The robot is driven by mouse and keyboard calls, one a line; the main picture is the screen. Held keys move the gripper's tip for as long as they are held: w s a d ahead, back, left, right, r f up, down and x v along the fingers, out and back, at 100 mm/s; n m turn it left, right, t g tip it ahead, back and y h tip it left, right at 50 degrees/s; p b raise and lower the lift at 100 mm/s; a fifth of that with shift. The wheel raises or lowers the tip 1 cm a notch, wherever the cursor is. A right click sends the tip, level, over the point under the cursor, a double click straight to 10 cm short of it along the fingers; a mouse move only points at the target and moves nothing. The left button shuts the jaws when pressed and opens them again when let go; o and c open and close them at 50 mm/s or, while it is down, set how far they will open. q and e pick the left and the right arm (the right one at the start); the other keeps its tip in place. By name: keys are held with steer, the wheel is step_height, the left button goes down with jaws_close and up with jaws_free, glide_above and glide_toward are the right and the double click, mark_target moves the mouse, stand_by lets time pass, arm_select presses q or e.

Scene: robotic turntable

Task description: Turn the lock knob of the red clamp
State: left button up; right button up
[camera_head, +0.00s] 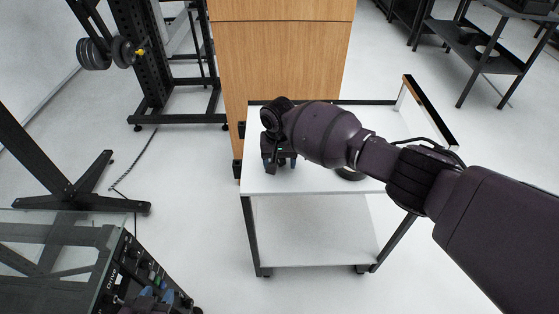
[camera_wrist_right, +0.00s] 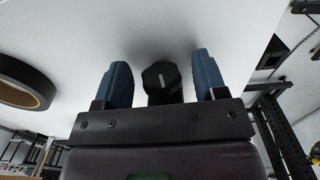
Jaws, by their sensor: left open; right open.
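A black knob (camera_wrist_right: 162,80) with a white line on its face shows in the right wrist view, between the two blue fingers of my right gripper (camera_wrist_right: 160,60). The fingers are open, with a visible gap on each side of the knob. In the head view my right gripper (camera_head: 279,163) points down at the left part of the white cart top (camera_head: 310,208), and the arm hides much of that area. No red part of the clamp shows in either view. My left gripper (camera_head: 158,294) is open at the bottom left of the head view, away from the cart.
A roll of black tape (camera_head: 350,174) lies on the cart, partly behind my right arm; it also shows in the right wrist view (camera_wrist_right: 27,84). A wooden cabinet (camera_head: 283,60) stands behind the cart. A glass-topped black unit (camera_head: 75,265) is at lower left.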

steer(key=shift+c, duration=0.4)
steer(key=c, duration=0.8)
steer(key=shift+a+h, duration=0.1)
steer(key=shift+h, duration=0.5)
steer(key=shift+c, duration=0.2)
steer(key=shift+h, duration=0.8)
steer(key=o, duration=0.9)
